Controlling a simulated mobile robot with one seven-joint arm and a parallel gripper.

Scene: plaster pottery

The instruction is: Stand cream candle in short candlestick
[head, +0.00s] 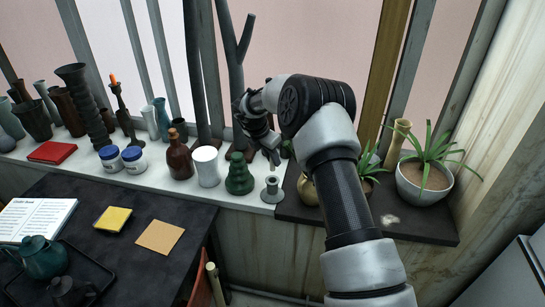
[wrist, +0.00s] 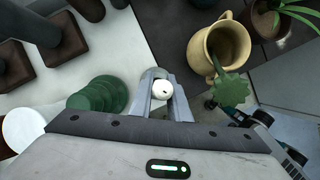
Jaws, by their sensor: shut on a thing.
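The cream candle (wrist: 162,89) is seen end-on in the wrist view, between the two grey fingers of my gripper (wrist: 162,95). My gripper (head: 274,158) is shut on it. In the head view the gripper points down just above the short candlestick (head: 271,191), a small grey-green holder with a wide base at the front of the white sill. The candle is too small there to make out clearly, and I cannot tell whether its lower end is in the socket.
A dark green ribbed vase (head: 239,175) stands close left of the candlestick, with a white cylinder (head: 206,167) and a brown bottle (head: 179,158) beyond. To the right, a tan jug (wrist: 205,48) and a potted plant (head: 424,185) stand on a dark slab (head: 415,229).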

